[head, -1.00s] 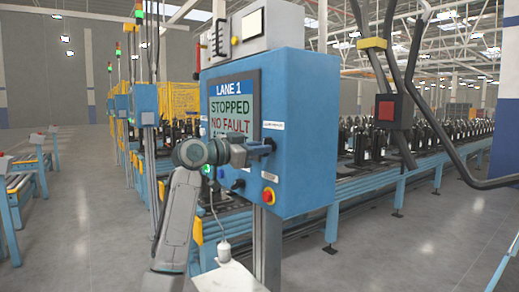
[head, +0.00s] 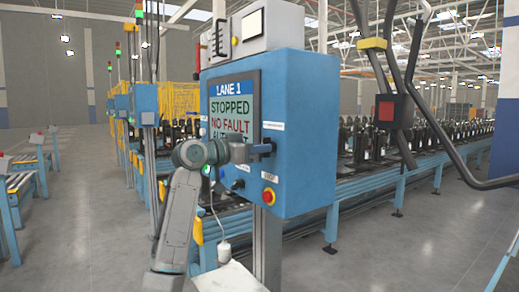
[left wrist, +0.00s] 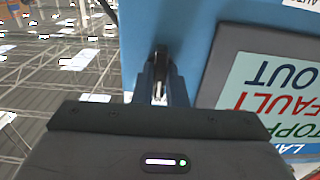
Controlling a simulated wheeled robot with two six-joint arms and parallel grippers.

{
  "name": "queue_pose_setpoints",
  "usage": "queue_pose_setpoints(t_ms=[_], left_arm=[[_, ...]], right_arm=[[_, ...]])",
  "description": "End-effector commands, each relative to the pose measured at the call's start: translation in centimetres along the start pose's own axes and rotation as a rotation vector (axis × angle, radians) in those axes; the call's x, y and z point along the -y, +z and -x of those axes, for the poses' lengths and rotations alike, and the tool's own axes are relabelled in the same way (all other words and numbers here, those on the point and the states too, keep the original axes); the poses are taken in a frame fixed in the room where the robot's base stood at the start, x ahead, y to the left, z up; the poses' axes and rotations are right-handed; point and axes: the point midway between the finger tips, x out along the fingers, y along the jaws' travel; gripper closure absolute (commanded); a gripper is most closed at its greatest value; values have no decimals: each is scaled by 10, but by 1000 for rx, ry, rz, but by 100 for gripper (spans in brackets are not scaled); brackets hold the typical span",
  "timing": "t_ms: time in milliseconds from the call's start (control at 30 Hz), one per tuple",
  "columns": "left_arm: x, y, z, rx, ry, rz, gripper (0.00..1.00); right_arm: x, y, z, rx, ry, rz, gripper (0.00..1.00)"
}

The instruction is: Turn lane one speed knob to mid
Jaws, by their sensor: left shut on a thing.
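The blue lane 1 control box (head: 310,130) stands at centre in the head view. Its screen (head: 232,108) reads LANE 1, STOPPED, NO FAULT. My left gripper (head: 268,148) is at the panel's right side, just right of the screen and below a small white label. In the left wrist view the two fingers (left wrist: 159,82) are shut on a small black knob (left wrist: 161,54) on the blue panel face. The knob is hidden by the gripper in the head view, and its pointer setting cannot be read. My right gripper is not in view.
A green-lit button (head: 207,171) is close to my left arm. A conveyor with dark compressors (head: 425,135) runs behind. The floor at right is open.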

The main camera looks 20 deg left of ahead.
Motion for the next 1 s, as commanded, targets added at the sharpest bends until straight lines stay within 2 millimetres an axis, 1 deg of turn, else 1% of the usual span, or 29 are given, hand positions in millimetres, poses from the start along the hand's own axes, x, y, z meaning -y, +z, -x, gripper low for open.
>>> queue_pose_setpoints(t_ms=[33,67,100,167,433,567,667,800,1000], left_arm=[[0,1,0,1,0,0,100],[0,1,0,1,0,0,84],[0,1,0,1,0,0,76],[0,1,0,1,0,0,66],[0,1,0,0,0,-1,66],[1,2,10,-1,-3,-3,66],[1,5,26,0,-3,-5,66],[1,6,56,0,-4,-5,66],[1,4,91,1,-3,-3,66]], right_arm=[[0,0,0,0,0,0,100],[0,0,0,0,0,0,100],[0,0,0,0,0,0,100],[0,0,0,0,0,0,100],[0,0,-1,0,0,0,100],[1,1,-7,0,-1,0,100],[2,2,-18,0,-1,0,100],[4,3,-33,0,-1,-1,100],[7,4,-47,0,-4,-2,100]])
